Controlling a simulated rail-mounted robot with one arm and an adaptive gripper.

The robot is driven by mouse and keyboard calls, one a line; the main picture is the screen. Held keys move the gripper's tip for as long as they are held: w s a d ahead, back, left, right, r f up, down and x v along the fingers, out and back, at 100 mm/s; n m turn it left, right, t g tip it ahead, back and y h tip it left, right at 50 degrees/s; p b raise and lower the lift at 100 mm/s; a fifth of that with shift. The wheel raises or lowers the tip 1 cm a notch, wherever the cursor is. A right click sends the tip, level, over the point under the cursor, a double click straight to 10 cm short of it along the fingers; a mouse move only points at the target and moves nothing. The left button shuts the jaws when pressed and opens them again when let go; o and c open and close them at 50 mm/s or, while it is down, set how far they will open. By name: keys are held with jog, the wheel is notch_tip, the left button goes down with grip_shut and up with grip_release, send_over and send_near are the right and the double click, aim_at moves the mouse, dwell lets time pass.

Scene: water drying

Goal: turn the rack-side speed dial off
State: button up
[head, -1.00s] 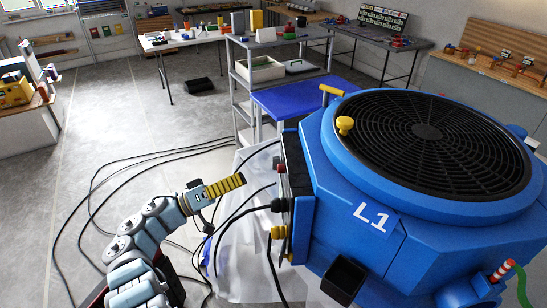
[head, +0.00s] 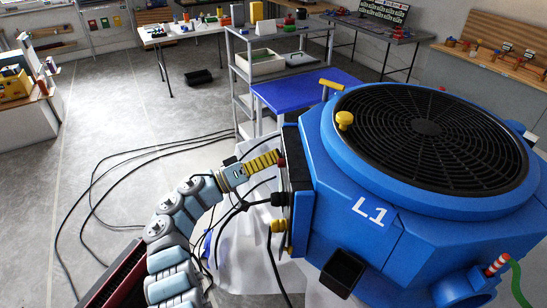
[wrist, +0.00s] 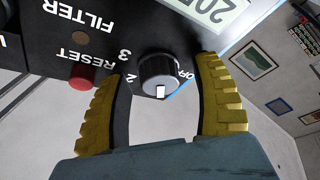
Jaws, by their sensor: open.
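The speed dial (wrist: 158,72) is a dark round knob with a grey rim on a black control panel (wrist: 105,28). Its white mark faces the bottom of the wrist view, between the printed 2 and OFF, which appear upside down. My gripper (wrist: 163,88) is open, with one yellow ridged finger on each side of the dial; I cannot tell whether either touches it. In the head view my gripper (head: 276,159) is at the side panel of the blue L1 machine (head: 350,170), where the fingers hide the dial.
A red RESET button (wrist: 82,77) sits left of the dial in the wrist view, close to the left finger. Black cables (head: 238,205) run from the machine beside my arm. A blue-topped table (head: 305,90) stands behind the machine.

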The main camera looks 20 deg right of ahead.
jog(key=shift+a, duration=0.1)
grip_shut()
jog(key=shift+r+n+p, duration=0.15)
jog(key=shift+n+p, duration=0.15)
jog(key=shift+p, duration=0.35)
jog(key=n+p, duration=0.1)
jog(key=p, duration=0.1)
jog(key=n+t+y+p, duration=0.1)
jog(key=p, duration=0.1)
jog(key=shift+r+n+p, duration=0.25)
jog(key=shift+n+p, duration=0.05)
jog(key=shift+p, duration=0.05)
jog(key=n+y+p, duration=0.1)
jog(key=n+p, duration=0.2)
jog(key=p, duration=0.2)
jog(key=shift+n+t, duration=0.3)
jog(key=shift+t, duration=0.1)
jog(key=n+y+p, duration=0.1)
jog(key=n+p, duration=0.2)
jog(key=p, duration=0.2)
jog(key=shift+n+y, duration=0.3)
jog(key=shift+n, duration=0.1)
jog(key=shift+f+n+y+p, duration=0.3)
jog(key=shift+n+p, duration=0.5)
jog(key=shift+p, duration=0.2)
jog(key=shift+f, duration=0.1)
